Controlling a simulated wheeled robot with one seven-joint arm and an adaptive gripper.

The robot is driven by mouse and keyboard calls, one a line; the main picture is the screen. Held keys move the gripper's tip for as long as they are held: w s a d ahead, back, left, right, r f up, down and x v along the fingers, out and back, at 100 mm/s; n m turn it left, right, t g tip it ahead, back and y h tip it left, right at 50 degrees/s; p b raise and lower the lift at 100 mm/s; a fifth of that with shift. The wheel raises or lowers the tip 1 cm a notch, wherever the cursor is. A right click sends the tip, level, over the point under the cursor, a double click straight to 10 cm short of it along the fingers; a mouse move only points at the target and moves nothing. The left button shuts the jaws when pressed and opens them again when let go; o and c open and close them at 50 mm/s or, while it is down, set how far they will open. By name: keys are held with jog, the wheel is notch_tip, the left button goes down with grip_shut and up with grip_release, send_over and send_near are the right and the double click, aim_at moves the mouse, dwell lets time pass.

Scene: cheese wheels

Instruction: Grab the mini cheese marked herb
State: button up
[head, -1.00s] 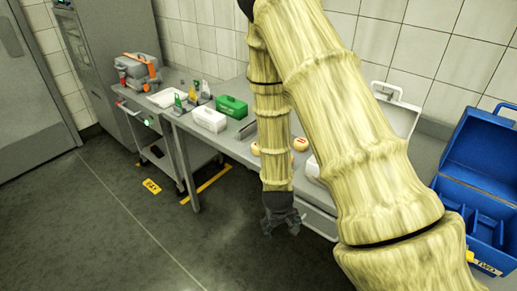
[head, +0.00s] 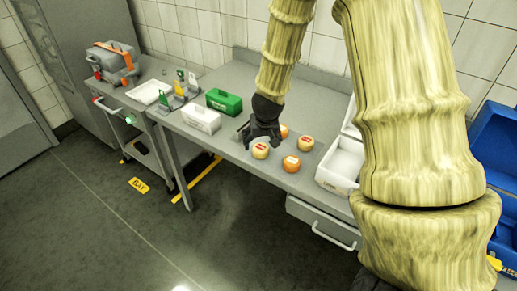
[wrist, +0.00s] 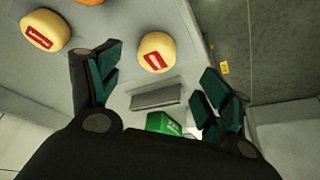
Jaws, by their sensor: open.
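Several mini cheeses sit on the grey table. In the head view, a pale yellow one with a red label (head: 260,151) is just in front of my gripper (head: 262,138). An orange one (head: 292,164), another pale yellow one with a red label (head: 306,143) and a partly hidden orange one (head: 284,131) are to its right. I cannot read any label as herb. In the wrist view, my gripper (wrist: 160,75) is open and empty, with one pale cheese (wrist: 155,52) beyond the gap between its fingers. Another pale cheese (wrist: 45,30) is at upper left.
A white box (head: 201,120) and a green box (head: 224,101) stand left of my gripper. An open white case (head: 340,165) is right of the cheeses, with a blue toolbox (head: 493,150) farther right. A cart (head: 135,120) stands left of the table.

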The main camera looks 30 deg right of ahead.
aim_at(261, 148)
jog(key=shift+s+d+f, duration=0.1)
jog(key=shift+s+f, duration=0.05)
jog(key=shift+f, duration=0.35)
jog(key=shift+w+f, duration=1.15)
jog(key=shift+w, duration=0.1)
jog(key=shift+s+d+f+p, duration=0.45)
jog(key=shift+d+f+p, duration=0.1)
jog(key=shift+p, duration=0.25)
jog(key=x, duration=0.3)
jog(key=shift+w+f+p, duration=0.1)
jog(key=shift+w+p, duration=0.2)
jog(key=shift+p, duration=0.05)
jog(key=shift+s, duration=0.15)
jog(key=shift+c, duration=0.5)
jog(key=c, duration=1)
